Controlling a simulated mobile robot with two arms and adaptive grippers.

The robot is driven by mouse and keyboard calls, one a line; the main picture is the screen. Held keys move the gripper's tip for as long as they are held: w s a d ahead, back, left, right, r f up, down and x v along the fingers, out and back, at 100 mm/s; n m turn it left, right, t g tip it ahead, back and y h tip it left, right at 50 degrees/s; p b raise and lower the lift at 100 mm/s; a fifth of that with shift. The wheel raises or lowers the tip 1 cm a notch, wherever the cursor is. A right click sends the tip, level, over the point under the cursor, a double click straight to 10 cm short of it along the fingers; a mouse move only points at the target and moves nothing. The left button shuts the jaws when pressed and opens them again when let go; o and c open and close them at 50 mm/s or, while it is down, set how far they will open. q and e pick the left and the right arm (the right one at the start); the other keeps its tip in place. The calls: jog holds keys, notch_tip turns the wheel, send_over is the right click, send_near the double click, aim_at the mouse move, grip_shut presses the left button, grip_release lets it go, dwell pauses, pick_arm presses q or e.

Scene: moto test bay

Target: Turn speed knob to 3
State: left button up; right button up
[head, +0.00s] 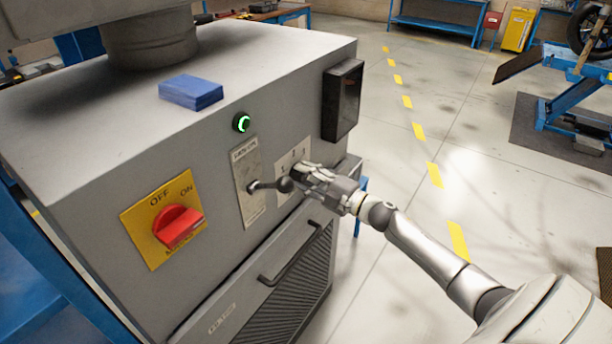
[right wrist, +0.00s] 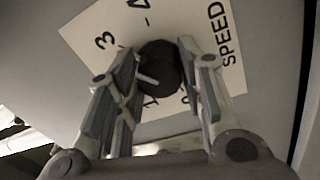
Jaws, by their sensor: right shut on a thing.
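The black round speed knob (right wrist: 163,62) shows in the right wrist view on a white plate (right wrist: 218,18) marked SPEED. Its white pointer line faces left, towards my left-hand finger in that view. The figure 3 shows up and left of the knob; 1 and 0 show below it. The scale just left of the knob is hidden by the finger. My right gripper (right wrist: 159,58) is shut on the knob, one finger on each side. In the head view my right gripper (head: 300,177) covers the knob in front of the plate (head: 293,157). My left gripper is out of view.
A lever with a dark ball (head: 284,184) sticks out close left of my right gripper. A red switch (head: 178,227), a lit green button (head: 241,122), a black box (head: 342,100) and a door handle (head: 290,255) are on the grey cabinet. A blue block (head: 191,92) lies on top.

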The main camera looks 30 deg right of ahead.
jog(key=shift+w+d+r, duration=0.1)
jog(key=shift+d+r, duration=0.05)
jog(key=shift+r, duration=0.2)
jog(key=o, duration=0.9)
jog(key=shift+o, duration=0.7)
jog(key=shift+w+f, duration=0.15)
jog(key=shift+f, duration=0.15)
jog(key=v, duration=1.2)
jog(key=shift+f, duration=0.1)
